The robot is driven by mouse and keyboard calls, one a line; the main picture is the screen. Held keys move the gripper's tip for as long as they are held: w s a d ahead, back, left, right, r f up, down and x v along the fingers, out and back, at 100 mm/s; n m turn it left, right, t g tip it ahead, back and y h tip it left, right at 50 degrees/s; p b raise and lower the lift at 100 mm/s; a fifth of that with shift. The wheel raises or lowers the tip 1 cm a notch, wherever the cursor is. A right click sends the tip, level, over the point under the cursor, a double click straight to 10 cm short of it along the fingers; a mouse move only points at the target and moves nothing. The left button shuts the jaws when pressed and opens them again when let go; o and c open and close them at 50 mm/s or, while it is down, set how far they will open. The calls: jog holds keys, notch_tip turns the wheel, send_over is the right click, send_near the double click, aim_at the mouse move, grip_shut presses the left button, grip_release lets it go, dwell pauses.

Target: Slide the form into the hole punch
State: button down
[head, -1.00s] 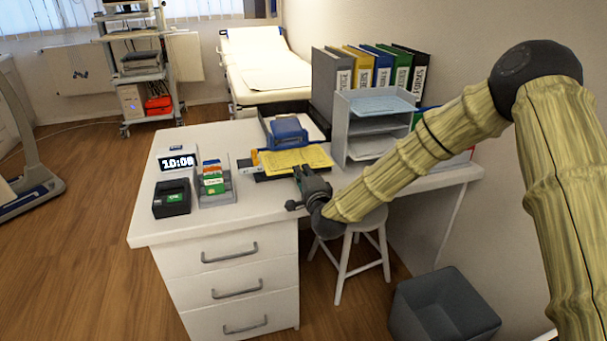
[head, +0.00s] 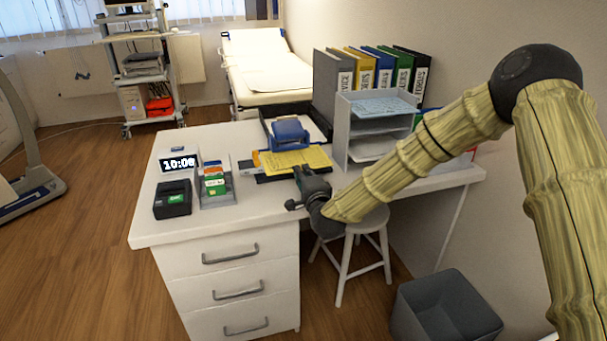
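The form is a yellow printed sheet (head: 312,157) lying near the middle of the desk. The hole punch (head: 289,132) is blue and stands just behind it. The form's far edge lies close to the punch's front; I cannot tell whether it is inside the slot. My gripper (head: 299,170) is dark and reaches in from the right to the form's near edge. Its fingers point away at the sheet. They are too small and dark to tell whether they are shut on it.
The white desk (head: 235,224) holds a grey letter tray (head: 341,130) right of the form, with binders (head: 375,70) behind. A card holder (head: 216,184), clock (head: 179,163) and black box (head: 173,198) stand left. A stool (head: 368,222) and bin (head: 445,305) are below.

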jog(key=c, duration=1.6)
grip_release()
jog(key=shift+o, duration=0.2)
jog(key=v, duration=1.2)
